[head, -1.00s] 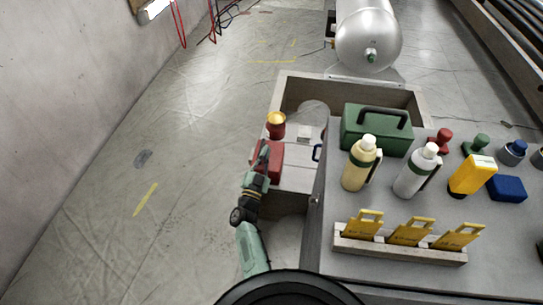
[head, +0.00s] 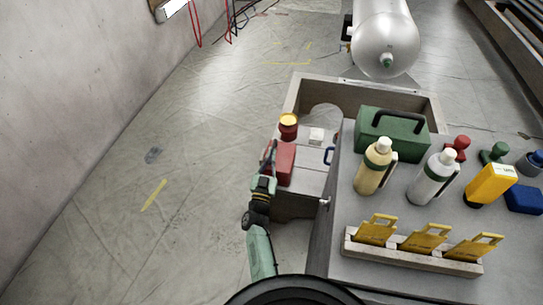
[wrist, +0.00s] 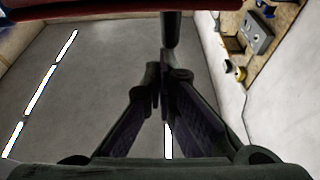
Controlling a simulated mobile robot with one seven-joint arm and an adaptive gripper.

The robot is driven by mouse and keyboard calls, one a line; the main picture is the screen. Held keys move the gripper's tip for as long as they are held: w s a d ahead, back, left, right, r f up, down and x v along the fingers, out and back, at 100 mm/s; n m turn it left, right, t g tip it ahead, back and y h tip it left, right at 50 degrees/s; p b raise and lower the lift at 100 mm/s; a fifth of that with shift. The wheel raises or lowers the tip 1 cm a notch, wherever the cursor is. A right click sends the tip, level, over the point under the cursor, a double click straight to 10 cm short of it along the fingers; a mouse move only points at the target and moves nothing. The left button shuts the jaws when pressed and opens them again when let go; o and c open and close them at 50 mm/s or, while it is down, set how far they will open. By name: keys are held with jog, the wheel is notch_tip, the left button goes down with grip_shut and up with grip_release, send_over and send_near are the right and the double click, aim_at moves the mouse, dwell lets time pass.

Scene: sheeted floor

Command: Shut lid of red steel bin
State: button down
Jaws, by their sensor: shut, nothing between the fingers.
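The red steel bin (head: 285,164) sits on a pale surface by the left end of the grey worktop in the head view. My gripper (head: 269,157) is at the bin's left side and covers part of it. I cannot tell whether they touch, or how the lid stands. In the wrist view a dark red edge (wrist: 120,13) crosses the top, probably part of the bin. My gripper (wrist: 160,75) is shut and empty there, its fingertips together just below that edge.
A red can with a yellow top (head: 288,127) stands behind the bin. The grey worktop (head: 330,262) to the right carries a green toolbox (head: 393,137), bottles and yellow items. A silver tank (head: 385,40) lies at the back. The floor to the left is clear.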

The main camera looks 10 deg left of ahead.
notch_tip(320, 180, up, 10)
dwell(0.6)
